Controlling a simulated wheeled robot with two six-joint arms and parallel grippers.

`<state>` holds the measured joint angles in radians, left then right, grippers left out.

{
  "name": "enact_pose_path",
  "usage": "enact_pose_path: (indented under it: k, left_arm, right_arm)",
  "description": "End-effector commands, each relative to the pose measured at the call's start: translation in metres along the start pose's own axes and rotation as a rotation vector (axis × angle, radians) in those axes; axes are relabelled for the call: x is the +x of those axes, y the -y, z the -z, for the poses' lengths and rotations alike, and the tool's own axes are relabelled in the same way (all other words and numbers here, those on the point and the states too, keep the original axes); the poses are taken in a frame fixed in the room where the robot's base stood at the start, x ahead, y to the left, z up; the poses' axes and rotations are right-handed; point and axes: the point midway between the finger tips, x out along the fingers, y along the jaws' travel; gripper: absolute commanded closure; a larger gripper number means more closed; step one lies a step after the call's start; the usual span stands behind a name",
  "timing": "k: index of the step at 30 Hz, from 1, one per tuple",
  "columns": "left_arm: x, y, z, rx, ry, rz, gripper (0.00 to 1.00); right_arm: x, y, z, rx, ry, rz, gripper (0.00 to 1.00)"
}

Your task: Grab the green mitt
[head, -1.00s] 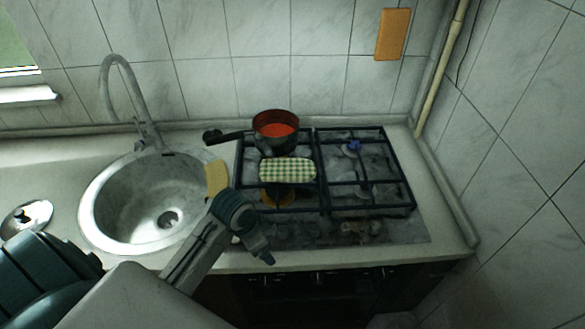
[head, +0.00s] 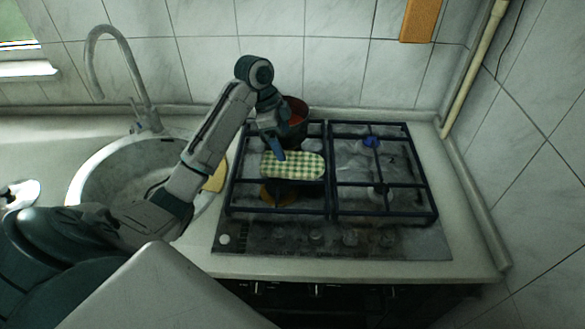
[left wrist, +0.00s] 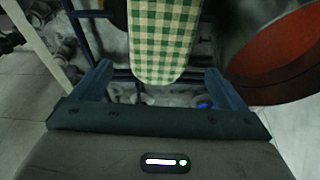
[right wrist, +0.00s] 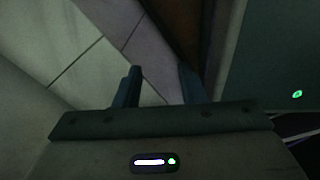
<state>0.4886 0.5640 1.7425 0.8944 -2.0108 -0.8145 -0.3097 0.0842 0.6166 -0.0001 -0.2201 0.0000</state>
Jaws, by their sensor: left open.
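The green-and-white checked mitt (head: 300,165) lies on the left part of the stove grate, in front of the red pot. My left gripper (head: 279,154) is at its left end, by the pot. In the left wrist view the mitt (left wrist: 163,35) reaches between the two spread fingers of that gripper (left wrist: 159,67), with gaps on both sides. The left gripper is open and holds nothing. My right gripper shows only in the right wrist view (right wrist: 159,68), its fingers apart and nothing between them, above the floor.
The red pot (head: 297,113) stands right behind the mitt, partly hidden by my left arm; it shows close by in the left wrist view (left wrist: 285,50). The black grate (head: 385,213) is empty on the right. A sink (head: 95,180) and a yellow object (head: 218,178) are at left.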

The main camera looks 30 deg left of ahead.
Motion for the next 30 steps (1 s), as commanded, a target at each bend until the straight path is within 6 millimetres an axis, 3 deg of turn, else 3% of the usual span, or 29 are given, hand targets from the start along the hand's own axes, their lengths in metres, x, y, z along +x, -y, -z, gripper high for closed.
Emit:
enact_pose_path:
  k: [1,5,16,30]
  left_arm:
    - [0.015,0.000,-0.001,0.000,-0.001,-0.002,0.06]
    - [0.027,0.000,0.000,-0.001,-0.001,0.000,0.06]
    - [0.073,-0.001,0.001,-0.003,0.000,-0.002,0.06]
    - [0.080,0.000,0.000,-0.001,0.000,0.001,0.06]
  right_arm:
    - [0.009,0.001,-0.001,0.000,0.000,0.000,0.64]
    - [0.012,0.001,0.003,0.000,-0.004,0.000,0.64]
    - [0.000,0.005,0.014,0.003,-0.017,0.005,0.64]
    - [0.000,0.007,0.011,0.004,-0.014,0.007,0.64]
